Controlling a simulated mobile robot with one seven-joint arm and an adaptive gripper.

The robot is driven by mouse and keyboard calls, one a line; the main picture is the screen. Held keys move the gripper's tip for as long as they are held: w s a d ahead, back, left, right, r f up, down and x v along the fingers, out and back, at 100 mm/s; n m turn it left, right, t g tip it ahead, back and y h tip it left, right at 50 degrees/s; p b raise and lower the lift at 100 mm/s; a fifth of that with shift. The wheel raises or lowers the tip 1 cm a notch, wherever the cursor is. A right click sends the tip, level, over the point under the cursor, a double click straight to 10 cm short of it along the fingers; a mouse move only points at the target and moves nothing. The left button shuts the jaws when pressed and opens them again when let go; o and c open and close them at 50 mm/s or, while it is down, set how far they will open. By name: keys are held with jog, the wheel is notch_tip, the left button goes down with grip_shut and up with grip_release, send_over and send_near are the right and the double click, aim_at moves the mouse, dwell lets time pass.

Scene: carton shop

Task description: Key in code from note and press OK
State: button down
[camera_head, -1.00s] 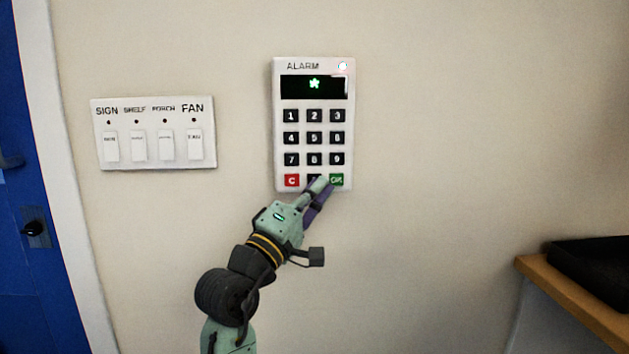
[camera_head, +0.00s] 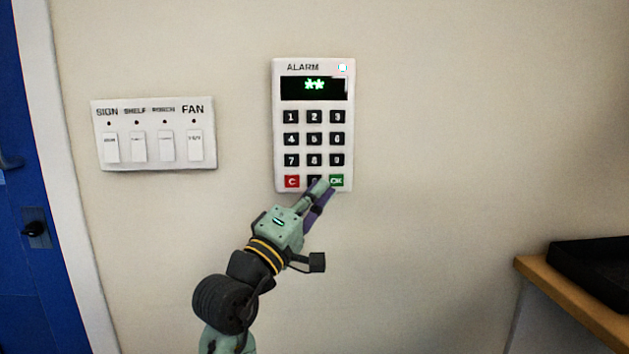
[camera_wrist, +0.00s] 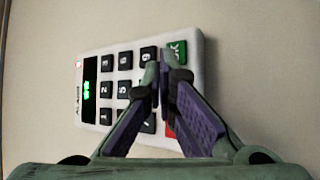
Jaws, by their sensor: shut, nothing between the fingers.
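The white alarm keypad (camera_head: 313,102) is on the wall, with a dark display (camera_head: 314,87) showing two green asterisks. It has black number keys, a red C key (camera_head: 292,181) and a green OK key (camera_head: 336,181). My gripper (camera_head: 324,184) is shut and empty, its fingertips at the bottom row between C and OK. They partly cover the key there; I cannot tell whether they touch it. In the wrist view the keypad (camera_wrist: 130,42) appears turned sideways, with the fingertips (camera_wrist: 161,74) over that middle key. No note is in view.
A white switch panel (camera_head: 155,162) with several labelled switches is on the wall to the left. A blue door (camera_head: 40,130) stands at the far left. A wooden-edged counter (camera_head: 570,298) with a black tray (camera_head: 600,262) is at lower right.

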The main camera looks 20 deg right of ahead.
jog(key=shift+s, duration=0.1)
jog(key=shift+s+a+p, duration=0.15)
jog(key=shift+s+a, duration=0.1)
jog(key=shift+s, duration=0.5)
jog(key=shift+s+a+p, duration=0.2)
jog(key=shift+s, duration=0.55)
jog(key=shift+s+a+p, duration=0.15)
jog(key=shift+s+a, duration=0.1)
jog(key=shift+s, duration=0.5)
dwell(0.3)
